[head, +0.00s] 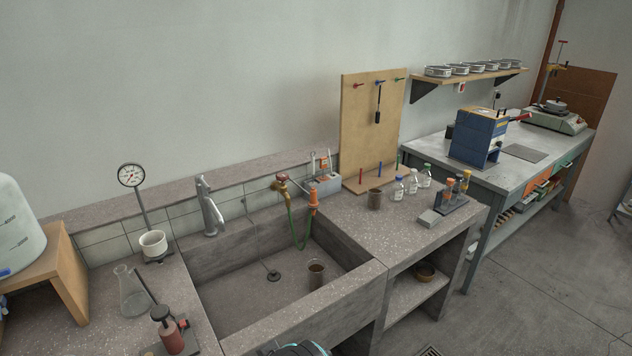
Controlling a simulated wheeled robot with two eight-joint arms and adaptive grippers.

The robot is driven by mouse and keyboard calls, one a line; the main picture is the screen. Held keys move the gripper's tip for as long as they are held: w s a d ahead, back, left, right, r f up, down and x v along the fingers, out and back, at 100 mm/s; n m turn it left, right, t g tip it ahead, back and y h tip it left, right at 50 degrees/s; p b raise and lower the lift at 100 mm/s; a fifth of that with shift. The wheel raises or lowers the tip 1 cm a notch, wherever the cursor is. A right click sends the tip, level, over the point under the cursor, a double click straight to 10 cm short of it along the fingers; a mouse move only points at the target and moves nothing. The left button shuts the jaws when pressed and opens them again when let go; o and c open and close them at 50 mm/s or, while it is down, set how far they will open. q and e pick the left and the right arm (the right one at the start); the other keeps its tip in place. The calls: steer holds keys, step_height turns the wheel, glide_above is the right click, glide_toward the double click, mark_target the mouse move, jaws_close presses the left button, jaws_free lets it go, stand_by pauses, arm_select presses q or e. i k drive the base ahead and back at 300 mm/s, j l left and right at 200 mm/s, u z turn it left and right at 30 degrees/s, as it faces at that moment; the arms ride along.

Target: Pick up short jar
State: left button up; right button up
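No single object is clearly the short jar. A small dark brown-grey jar-like cup (375,199) stands upright on the counter right of the sink. A brown cup or jar (316,274) with dark contents stands upright on the sink floor, near its right wall. Several small clear bottles with coloured caps (398,189) stand on the counter right of the grey-brown cup. A low brown bowl (425,272) sits on the shelf under the counter. Neither of my grippers shows in the head view.
The concrete sink (240,307) has a tap (209,207) and green hose (297,230) at its back. A pegboard (372,130) stands behind the counter. A flask (133,294) stands left. The counter's front middle is clear.

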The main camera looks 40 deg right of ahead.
mark_target(374, 198)
steer(key=z, duration=1.75)
steer(key=i+l, duration=0.15)
steer(key=i, duration=0.15)
